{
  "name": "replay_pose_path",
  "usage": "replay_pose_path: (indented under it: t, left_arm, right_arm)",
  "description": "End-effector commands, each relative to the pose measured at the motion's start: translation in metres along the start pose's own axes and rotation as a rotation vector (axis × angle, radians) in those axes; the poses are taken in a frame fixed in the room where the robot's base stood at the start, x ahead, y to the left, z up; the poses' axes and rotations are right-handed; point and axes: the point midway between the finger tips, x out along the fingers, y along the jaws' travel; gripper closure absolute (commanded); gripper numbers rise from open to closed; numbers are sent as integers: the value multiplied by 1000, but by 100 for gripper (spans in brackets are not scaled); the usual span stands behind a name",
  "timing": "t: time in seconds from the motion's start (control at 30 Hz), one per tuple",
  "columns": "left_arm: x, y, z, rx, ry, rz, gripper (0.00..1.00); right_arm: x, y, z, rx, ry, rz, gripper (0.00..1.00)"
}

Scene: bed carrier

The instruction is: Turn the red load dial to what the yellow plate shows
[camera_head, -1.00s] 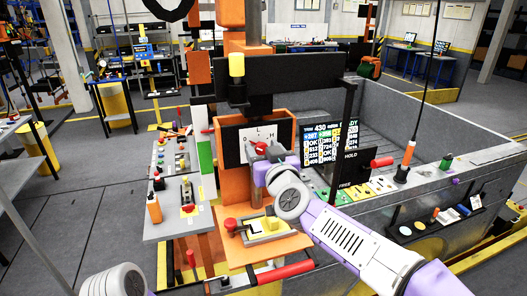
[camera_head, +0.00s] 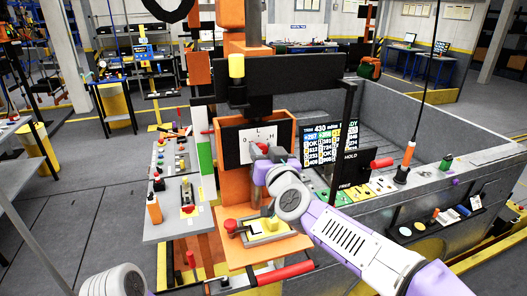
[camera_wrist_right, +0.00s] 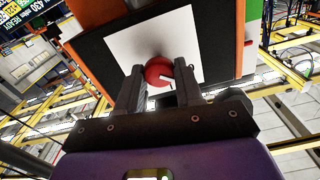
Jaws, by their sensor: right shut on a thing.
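The red load dial (camera_head: 259,147) sits on a white plate (camera_head: 240,142) with black letters, O, L and H among them, in an orange-framed black panel. My right gripper (camera_head: 265,155) is at the panel, partly hiding the dial. In the right wrist view the gripper (camera_wrist_right: 163,85) has its fingers on both sides of the red dial (camera_wrist_right: 158,71), shut on it. A white pointer mark shows on the dial; the letter it faces is not readable. A yellow plate (camera_head: 276,234) lies on the orange shelf below; I cannot read any marking on it. My left gripper is out of view.
A dark screen (camera_head: 330,143) with text and a HOLD/FREE post (camera_head: 350,165) with a red handle are right of the panel. A grey side table (camera_head: 160,230) is at left.

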Motion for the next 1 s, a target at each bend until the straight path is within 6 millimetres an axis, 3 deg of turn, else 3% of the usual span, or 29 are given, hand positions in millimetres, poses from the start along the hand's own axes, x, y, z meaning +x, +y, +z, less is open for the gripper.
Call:
replay_pose_path:
  t: [0.6,1.0]
  left_arm:
    - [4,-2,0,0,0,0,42]
    - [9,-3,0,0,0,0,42]
  right_arm:
    - [0,3,1,562,1,2,95]
    - [0,3,2,821,0,1,95]
